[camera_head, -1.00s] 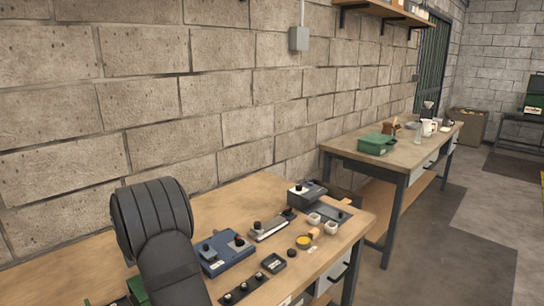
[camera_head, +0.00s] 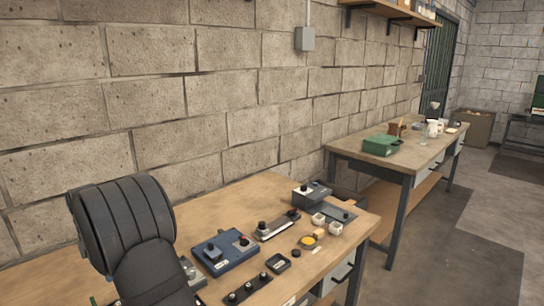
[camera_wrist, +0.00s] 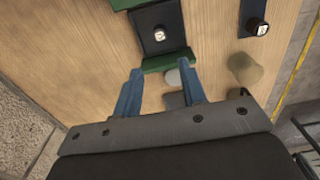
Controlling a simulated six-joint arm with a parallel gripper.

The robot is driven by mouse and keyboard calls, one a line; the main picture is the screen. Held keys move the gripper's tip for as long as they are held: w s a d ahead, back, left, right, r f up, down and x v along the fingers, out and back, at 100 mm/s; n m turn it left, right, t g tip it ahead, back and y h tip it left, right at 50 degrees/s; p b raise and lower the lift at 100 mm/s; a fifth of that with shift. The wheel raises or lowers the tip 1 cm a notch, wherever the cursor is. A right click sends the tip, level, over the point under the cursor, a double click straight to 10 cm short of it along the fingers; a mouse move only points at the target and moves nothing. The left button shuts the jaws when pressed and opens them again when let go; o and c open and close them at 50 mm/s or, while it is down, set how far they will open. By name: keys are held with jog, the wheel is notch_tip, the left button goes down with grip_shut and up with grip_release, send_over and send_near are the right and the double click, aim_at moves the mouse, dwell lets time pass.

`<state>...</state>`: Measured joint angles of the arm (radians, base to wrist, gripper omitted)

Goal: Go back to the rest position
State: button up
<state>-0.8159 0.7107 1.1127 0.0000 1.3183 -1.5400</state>
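My gripper (camera_wrist: 160,84) shows in the wrist view with its two blue fingers spread apart. It is open, and I see nothing held between the fingers. Beyond the fingertips is a dark panel with green edges (camera_wrist: 157,14) and a white-topped knob (camera_wrist: 159,34) on the wooden bench top (camera_wrist: 70,45). A small pale round thing and a grey block lie between or behind the fingers; how far below they are I cannot tell. In the head view my dark arm stands at the lower left, and my gripper is out of sight.
The near bench (camera_head: 203,211) carries a blue control box (camera_head: 225,251), a grey lever box (camera_head: 311,192), a yellow-topped round piece (camera_head: 307,241) and small white cups (camera_head: 335,228). A second bench (camera_head: 372,152) with a green box (camera_head: 381,145) stands behind. A block wall (camera_head: 150,105) runs along the left.

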jog(key=d+r+y, duration=0.1)
jog(key=d+r, duration=0.4)
jog(key=r, duration=0.8)
jog(key=shift+s+d+r+y, duration=0.2)
jog(key=shift+s+y, duration=0.05)
jog(key=shift+y, duration=0.15)
jog(key=a+f+h, duration=0.1)
jog(key=a+f, duration=0.1)
jog(key=f, duration=0.5)
jog(key=a+f, duration=0.3)
jog(key=f, duration=0.5)
jog(key=shift+w+a+f+h, duration=0.2)
jog(key=shift+w+f+h, duration=0.1)
jog(key=shift+h, duration=0.1)
jog(key=shift+r, duration=0.15)
